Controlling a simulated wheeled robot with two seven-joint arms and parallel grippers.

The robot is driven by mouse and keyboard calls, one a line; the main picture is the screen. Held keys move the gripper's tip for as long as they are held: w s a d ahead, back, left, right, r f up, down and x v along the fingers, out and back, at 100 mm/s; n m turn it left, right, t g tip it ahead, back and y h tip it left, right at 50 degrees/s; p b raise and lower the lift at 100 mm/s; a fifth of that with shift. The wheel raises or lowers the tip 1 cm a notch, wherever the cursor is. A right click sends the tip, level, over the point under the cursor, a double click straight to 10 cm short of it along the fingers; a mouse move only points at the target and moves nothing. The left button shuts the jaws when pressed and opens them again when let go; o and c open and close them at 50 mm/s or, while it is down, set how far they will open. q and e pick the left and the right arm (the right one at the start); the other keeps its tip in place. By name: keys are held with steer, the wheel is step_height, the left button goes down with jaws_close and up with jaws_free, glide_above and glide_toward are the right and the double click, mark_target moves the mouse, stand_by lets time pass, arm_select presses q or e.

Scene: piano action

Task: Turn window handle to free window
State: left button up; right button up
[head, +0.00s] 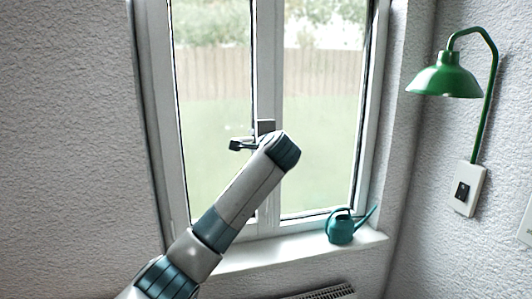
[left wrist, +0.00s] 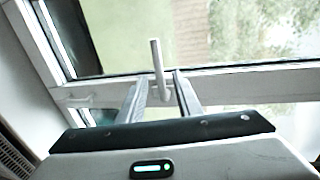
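The window (head: 262,60) has a white frame with a vertical middle bar and glass on both sides. The window handle (left wrist: 156,58) is a pale rod standing out from the middle bar in the left wrist view. My left gripper (left wrist: 160,82) is open, with its two fingers either side of the handle's base end and gaps visible. In the head view my left gripper (head: 240,146) is small and dark in front of the middle bar, mostly behind my arm. The handle cannot be made out there. My right gripper is not in view.
A teal watering can (head: 341,228) stands on the right of the white sill (head: 265,255). A green wall lamp (head: 445,80) hangs at the right above a switch (head: 463,190). A second small white fitting (left wrist: 78,102) shows on the window frame.

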arm_select(q)
steer(key=b+v, duration=0.5)
steer(key=v, duration=0.7)
steer(key=shift+s+d, duration=0.2)
steer(key=shift+s, duration=0.1)
